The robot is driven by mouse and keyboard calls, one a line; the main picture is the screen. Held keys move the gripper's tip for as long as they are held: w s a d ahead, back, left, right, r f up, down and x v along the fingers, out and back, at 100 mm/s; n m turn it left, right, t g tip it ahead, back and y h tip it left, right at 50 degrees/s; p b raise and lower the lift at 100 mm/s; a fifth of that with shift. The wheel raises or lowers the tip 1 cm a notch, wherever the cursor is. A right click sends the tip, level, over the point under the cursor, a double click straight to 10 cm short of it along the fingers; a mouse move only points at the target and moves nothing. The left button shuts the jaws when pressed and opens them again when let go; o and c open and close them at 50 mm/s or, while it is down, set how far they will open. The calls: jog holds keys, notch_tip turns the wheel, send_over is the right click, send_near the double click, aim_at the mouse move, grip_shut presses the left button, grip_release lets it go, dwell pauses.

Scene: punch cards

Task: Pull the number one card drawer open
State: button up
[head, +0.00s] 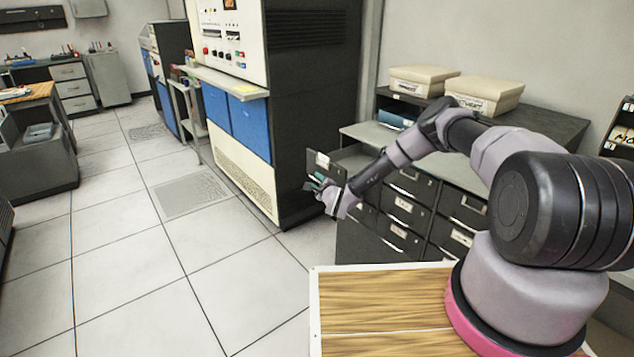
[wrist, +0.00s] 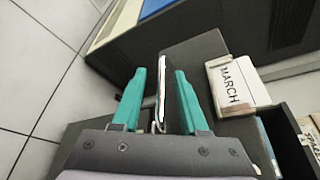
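The dark card cabinet (head: 382,248) stands beyond the wooden surface, with labelled drawers in its front. Its upper left drawer stands out from the cabinet; its dark front (head: 311,161) also shows in the wrist view (wrist: 190,55). My gripper (head: 316,182) is at this drawer's front. In the wrist view its teal fingers (wrist: 160,78) are apart, one on each side of the thin metal handle (wrist: 157,126), with gaps visible. I cannot read the drawer's number.
A tall computer cabinet (head: 312,110) stands close to the left of the open drawer. Cream boxes (head: 484,94) sit on a dark unit behind. A wooden surface (head: 375,310) lies in front of the cabinet. The tiled floor (head: 235,290) at left is clear.

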jog(key=v, duration=1)
jog(key=shift+s+r, duration=0.2)
jog(key=shift+s, duration=0.15)
jog(key=shift+d, duration=0.1)
